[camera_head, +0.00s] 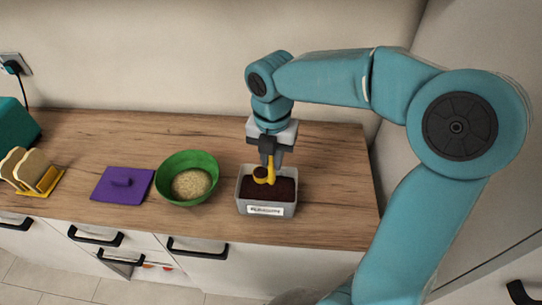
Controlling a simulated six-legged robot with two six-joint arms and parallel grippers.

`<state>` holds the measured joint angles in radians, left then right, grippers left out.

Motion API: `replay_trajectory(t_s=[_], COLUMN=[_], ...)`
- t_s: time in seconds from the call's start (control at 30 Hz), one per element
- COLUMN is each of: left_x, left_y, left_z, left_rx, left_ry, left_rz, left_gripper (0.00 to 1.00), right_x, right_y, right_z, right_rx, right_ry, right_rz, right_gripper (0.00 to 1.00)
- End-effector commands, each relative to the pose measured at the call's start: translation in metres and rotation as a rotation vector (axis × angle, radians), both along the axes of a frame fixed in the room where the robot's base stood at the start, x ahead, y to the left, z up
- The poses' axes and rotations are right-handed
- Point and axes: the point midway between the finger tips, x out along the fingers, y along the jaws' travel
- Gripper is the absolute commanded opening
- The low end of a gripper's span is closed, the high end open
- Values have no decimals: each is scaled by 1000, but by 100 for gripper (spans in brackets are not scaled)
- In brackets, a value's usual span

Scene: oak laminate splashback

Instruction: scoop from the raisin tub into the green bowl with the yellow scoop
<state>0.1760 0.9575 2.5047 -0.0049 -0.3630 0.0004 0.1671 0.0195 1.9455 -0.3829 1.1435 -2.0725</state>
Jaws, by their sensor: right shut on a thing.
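The raisin tub (266,211) is a grey box with a white label on its front, filled with dark contents. The green bowl (205,160) stands to its left and holds a pale, grainy heap. My right gripper (270,163) points down over the tub and is shut on the yellow scoop (271,173). The scoop's head is low at the tub's left side, over or at the dark contents; I cannot tell whether it touches them. The scoop's head looks dark inside. My left gripper is not in view.
A purple board or lid (107,190) with a handle lies left of the bowl. Bread slices in a yellow rack (50,187) and a teal appliance (15,125) are at the far left. The wooden counter (325,190) is clear right of the tub, up to its edge.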

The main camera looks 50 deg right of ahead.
Motion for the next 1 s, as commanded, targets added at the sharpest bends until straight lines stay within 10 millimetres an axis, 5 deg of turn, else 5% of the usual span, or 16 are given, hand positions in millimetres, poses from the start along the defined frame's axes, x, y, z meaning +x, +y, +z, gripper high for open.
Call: replay_trajectory(t_s=[0.4,1.0], left_x=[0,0], left_y=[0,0], left_z=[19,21], left_rx=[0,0], left_ry=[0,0], left_rz=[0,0], left_gripper=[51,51], right_x=[-3,-4], right_y=[-2,-2], right_z=[22,25], right_rx=[0,0], right_ry=[0,0], right_rz=[0,0], right_gripper=[0,0])
